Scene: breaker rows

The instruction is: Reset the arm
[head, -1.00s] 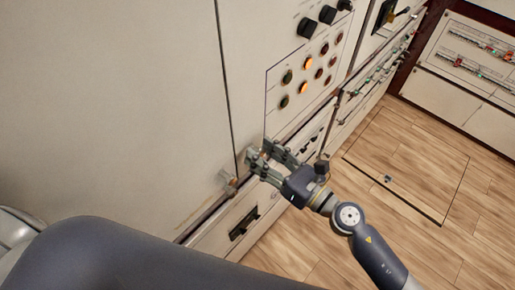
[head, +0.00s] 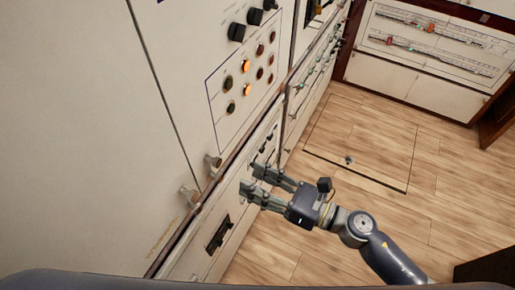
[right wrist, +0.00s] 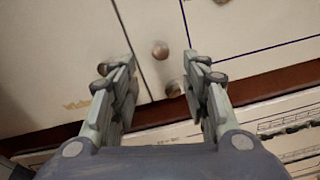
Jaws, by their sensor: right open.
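My right gripper (head: 262,185) is open and empty in the head view. Its fingers point left toward the cream cabinet front, just below the ledge. In the right wrist view its two fingers (right wrist: 160,88) stand apart, with nothing between their tips but the panel and two round knobs beyond. The knobs (head: 213,162) and (head: 188,194) sit low on the cabinet doors in the head view. My right arm (head: 375,245) reaches in from the lower right. My left gripper is not in view.
A panel with lit and dark round buttons (head: 247,90) and black rotary knobs (head: 237,32) is above the gripper. A dark recessed handle (head: 218,233) is on the lower cabinet. Breaker rows (head: 430,45) line the far cabinet. The wooden floor (head: 330,130) is open.

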